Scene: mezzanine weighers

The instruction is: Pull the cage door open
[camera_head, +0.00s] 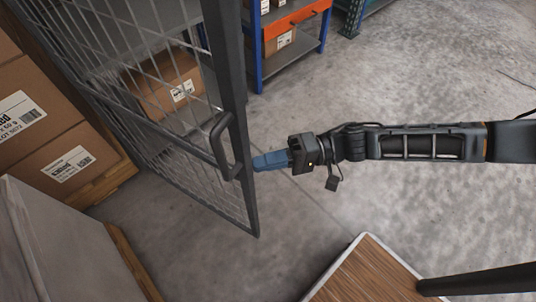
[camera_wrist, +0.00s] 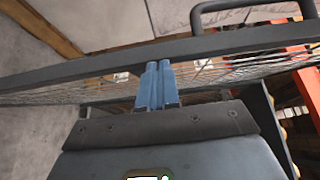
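The cage door (camera_head: 238,90) is a dark grey frame with wire mesh. Its free edge stands out over the floor, so it looks ajar. A dark bar handle (camera_head: 220,150) is on the door near that edge. My gripper (camera_head: 256,161) is just right of the handle, with its blue fingertips at or very near the door's edge post. In the wrist view the blue fingers (camera_wrist: 157,72) are together with nothing between them, and point at the door frame (camera_wrist: 90,66). The handle (camera_wrist: 250,12) lies beyond and to the right there, not between the fingers. Whether the fingertips touch the frame is unclear.
Cardboard boxes (camera_head: 42,125) are stacked at the left, behind a grey-topped block (camera_head: 60,250). Another box (camera_head: 168,82) shows through the mesh. A blue and orange rack (camera_head: 292,65) stands behind. The concrete floor (camera_head: 430,70) is clear at the right.

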